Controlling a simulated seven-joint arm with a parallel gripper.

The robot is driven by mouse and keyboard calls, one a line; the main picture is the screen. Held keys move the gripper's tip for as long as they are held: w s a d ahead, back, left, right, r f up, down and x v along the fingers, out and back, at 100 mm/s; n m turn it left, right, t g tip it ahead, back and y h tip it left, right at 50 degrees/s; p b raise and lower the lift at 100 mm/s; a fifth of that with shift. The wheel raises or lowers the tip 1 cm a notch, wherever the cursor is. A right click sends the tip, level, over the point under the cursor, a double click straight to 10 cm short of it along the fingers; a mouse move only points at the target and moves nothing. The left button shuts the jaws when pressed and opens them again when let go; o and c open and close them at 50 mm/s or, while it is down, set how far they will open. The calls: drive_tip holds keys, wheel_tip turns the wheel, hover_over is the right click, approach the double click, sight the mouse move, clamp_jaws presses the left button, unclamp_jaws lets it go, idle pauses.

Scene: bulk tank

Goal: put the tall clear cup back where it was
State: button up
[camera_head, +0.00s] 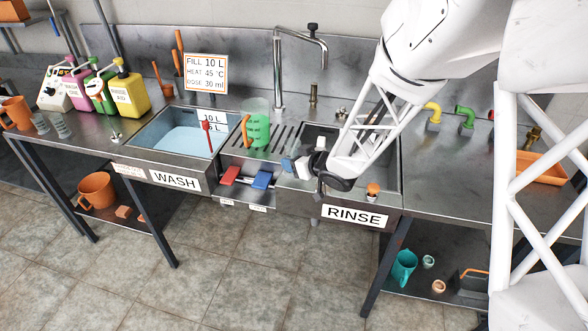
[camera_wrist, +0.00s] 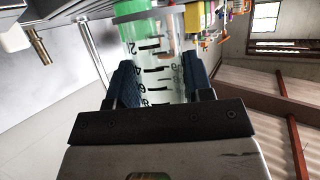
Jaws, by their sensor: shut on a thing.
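My gripper (camera_head: 292,165) is over the front of the sink unit, between the drainboard and the rinse basin. In the wrist view my gripper (camera_wrist: 160,84) is shut on the tall clear cup (camera_wrist: 157,72), a see-through cylinder with black graduation marks and numbers. One dark finger lies on each side of its wall. A green patch shows at the far end of the cup; I cannot tell if it is part of it or behind it. In the head view the cup is hard to make out at the fingers.
A green jug with an orange handle (camera_head: 257,126) stands on the drainboard just left of my gripper. The wash basin (camera_head: 178,138) holds water. Small clear cups (camera_head: 61,126) stand on the left counter.

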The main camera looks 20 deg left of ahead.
drive_tip(key=shift+f, duration=0.1)
drive_tip(key=shift+f, duration=1.65)
drive_tip(key=shift+f, duration=0.15)
drive_tip(key=o, duration=0.9)
drive_tip(key=shift+s+d+r, duration=0.3)
drive_tip(key=shift+d+r, duration=0.1)
drive_tip(key=shift+d, duration=0.15)
drive_tip(key=shift+v, duration=5.35)
